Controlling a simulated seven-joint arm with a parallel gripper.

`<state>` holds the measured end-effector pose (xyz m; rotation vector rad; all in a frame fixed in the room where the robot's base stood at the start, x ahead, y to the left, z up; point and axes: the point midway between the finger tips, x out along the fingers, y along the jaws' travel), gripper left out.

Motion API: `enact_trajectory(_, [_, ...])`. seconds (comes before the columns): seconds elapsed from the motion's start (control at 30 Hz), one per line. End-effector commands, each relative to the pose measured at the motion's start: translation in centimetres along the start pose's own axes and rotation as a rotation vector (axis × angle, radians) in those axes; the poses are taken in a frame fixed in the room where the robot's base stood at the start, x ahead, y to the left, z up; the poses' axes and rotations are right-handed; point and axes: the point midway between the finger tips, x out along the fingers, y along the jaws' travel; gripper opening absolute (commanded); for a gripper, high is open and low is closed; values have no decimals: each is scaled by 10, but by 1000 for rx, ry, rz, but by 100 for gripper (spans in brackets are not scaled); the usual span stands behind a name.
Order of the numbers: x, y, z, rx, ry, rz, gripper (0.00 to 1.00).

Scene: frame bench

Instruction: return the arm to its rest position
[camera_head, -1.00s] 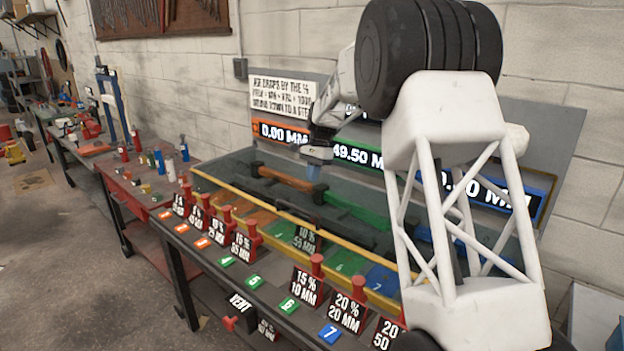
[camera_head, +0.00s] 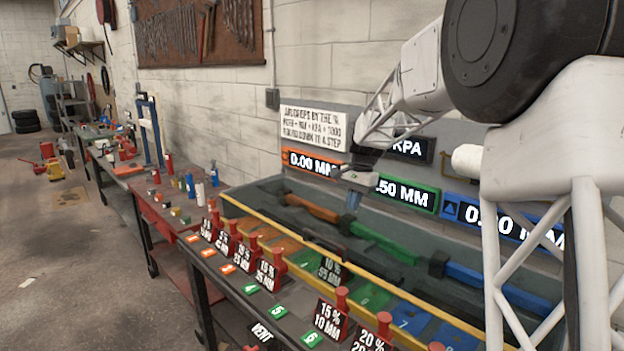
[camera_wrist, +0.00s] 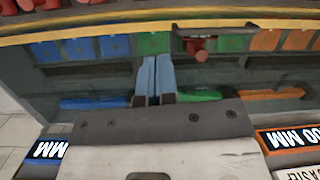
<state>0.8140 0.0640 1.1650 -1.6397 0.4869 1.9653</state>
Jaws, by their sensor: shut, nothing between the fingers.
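My gripper (camera_head: 353,200) hangs over the middle of the bench trough in the head view, in front of the green readout. Its blue fingers (camera_wrist: 155,78) are together in the wrist view with nothing between them. They point toward the yellow front rail, above the green tiles. My white arm fills the right side of the head view and hides part of the bench there.
The trough holds an orange bar (camera_head: 311,207), a green bar (camera_head: 386,241) and a blue bar (camera_head: 498,287). A yellow rail (camera_head: 301,259) and several red-knobbed labelled blocks (camera_head: 268,277) line its front. Readouts (camera_head: 405,194) stand behind. A red bench (camera_head: 165,205) is at left.

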Motion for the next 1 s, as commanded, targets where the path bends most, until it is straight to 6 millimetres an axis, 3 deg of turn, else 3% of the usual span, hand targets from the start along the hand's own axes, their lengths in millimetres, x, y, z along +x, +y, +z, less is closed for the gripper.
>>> enact_trajectory(0.5, [-27, 90, 92, -149, 99, -12, 0])
enact_trajectory(1.0, [-23, 176, 178, -299, 193, -6, 0])
